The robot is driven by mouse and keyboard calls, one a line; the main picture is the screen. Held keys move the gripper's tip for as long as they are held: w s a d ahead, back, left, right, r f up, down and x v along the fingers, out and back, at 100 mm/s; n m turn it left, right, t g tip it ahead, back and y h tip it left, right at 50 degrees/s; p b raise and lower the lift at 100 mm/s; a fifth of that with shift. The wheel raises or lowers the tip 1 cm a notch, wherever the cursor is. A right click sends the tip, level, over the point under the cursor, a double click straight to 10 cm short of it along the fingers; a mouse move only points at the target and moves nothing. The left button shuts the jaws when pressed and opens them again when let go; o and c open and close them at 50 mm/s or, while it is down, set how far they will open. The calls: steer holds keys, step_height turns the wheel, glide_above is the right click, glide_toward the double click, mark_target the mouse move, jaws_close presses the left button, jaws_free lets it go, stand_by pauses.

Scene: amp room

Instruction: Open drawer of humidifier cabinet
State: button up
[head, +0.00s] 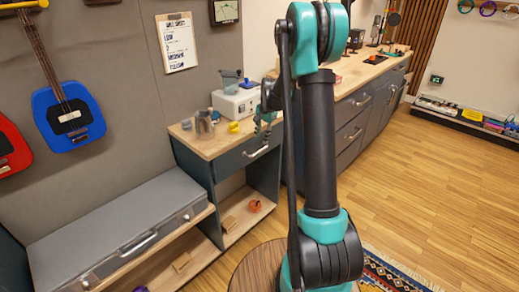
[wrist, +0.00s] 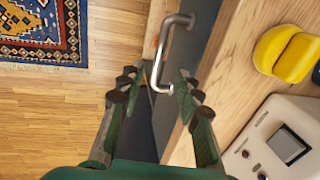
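The humidifier cabinet has a light wood top (head: 215,143) and a dark drawer front (head: 232,163) with a metal bar handle (head: 258,152). The drawer looks shut. A white device with a bluish tank (head: 236,101), likely the humidifier, stands on the top. My gripper (head: 264,122) is above and close to the handle. In the wrist view my gripper (wrist: 157,88) is open and empty. The near end of the handle (wrist: 164,62) shows between its fingertips; I cannot tell whether they touch it. The dark drawer front (wrist: 202,50) runs behind the handle.
A yellow object (wrist: 288,53) and the white device (wrist: 268,148) are on the top near my right finger. Open shelves (head: 235,218) lie below the drawer. A long drawer counter (head: 350,135) stands to the right. Wood floor (head: 430,190) and a patterned rug (head: 392,275) are in front.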

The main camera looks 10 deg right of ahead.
mark_target(259, 151)
steer(key=f, duration=0.2)
steer(key=w+f, duration=0.1)
steer(key=f, duration=0.2)
steer(key=a+f, duration=0.1)
steer(key=f, duration=0.2)
steer(key=shift+w, duration=0.15)
jaws_close()
